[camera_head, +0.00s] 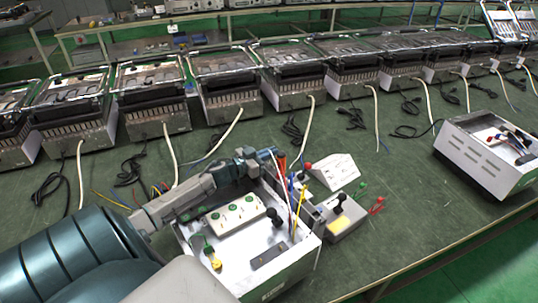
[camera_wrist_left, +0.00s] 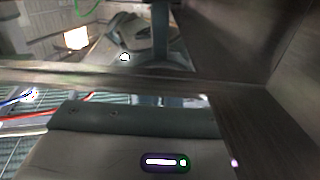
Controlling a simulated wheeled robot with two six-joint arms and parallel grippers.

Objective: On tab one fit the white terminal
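An open white metal housing (camera_head: 290,258) stands on the green bench, front centre. Inside it lies a white block with green round marks (camera_head: 238,214). A bundle of thin wires (camera_head: 291,188), white, red, blue and yellow among them, rises at its back right. My left gripper (camera_head: 268,154) is above the housing's back edge, close to the wire tops. Whether its fingers are apart or hold a wire end is too small to tell. The white terminal and tab one cannot be made out. The left wrist view shows close, dark metal surfaces and red and blue wires (camera_wrist_left: 28,98) at left.
A grey device with a black knob (camera_head: 338,218) and a white sloped box (camera_head: 334,171) stand right of the housing. Red clips (camera_head: 377,206) lie beside them. Another open unit (camera_head: 485,160) is at right. A row of heaters (camera_head: 226,88) lines the back.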

